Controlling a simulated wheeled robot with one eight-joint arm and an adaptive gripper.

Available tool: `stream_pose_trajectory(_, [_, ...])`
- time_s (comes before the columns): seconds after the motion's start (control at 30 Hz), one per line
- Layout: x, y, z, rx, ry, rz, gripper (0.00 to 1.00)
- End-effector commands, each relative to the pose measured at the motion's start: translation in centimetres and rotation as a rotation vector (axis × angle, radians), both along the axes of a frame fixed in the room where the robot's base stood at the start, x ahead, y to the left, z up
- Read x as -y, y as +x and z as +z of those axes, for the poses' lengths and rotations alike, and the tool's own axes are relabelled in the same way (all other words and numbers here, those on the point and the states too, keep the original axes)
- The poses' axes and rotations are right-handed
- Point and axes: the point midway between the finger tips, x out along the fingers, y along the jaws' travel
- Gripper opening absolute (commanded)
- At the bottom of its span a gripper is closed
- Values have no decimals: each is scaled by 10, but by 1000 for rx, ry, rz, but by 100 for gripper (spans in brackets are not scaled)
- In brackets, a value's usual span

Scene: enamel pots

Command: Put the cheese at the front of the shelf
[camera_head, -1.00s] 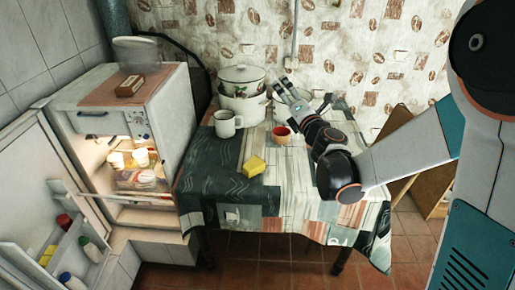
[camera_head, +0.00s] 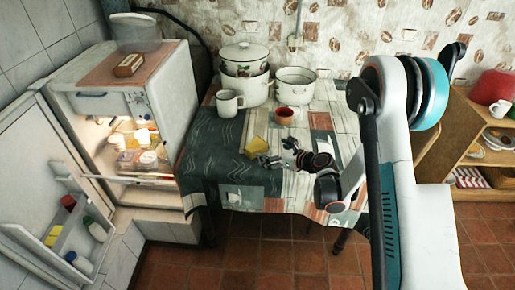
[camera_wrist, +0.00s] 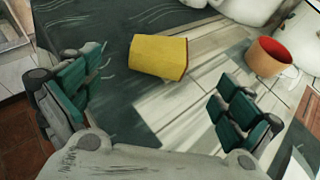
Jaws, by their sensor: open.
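My gripper (camera_head: 272,160) is open and empty, just in front of and to the right of the cheese. In the wrist view my gripper (camera_wrist: 160,105) has its fingers wide apart, not touching the cheese. The shelf could be inside the open fridge (camera_head: 135,150), where several food packs stand, or the wooden shelf unit (camera_head: 462,150) at the right; I cannot tell which.
An orange cup (camera_head: 285,116) stands behind and right of the cheese. A white mug (camera_head: 229,102) and enamel pots (camera_head: 295,86) stand farther back. The fridge door (camera_head: 45,175) is open at the left. The table cloth (camera_head: 215,165) left of the cheese is clear.

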Motion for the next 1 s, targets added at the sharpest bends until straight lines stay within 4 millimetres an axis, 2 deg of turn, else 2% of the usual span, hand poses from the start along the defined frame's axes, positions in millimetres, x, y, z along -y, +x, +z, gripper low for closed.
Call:
stream_pose_trajectory(0.23, [-29,31,-19,0,3,-1,98])
stream_pose_trajectory(0.57, [-42,45,-26,0,2,-2,98])
stream_pose_trajectory(0.83, [-66,69,-40,0,3,-1,98])
stream_pose_trajectory(1.0, [-71,76,-41,1,4,-3,98])
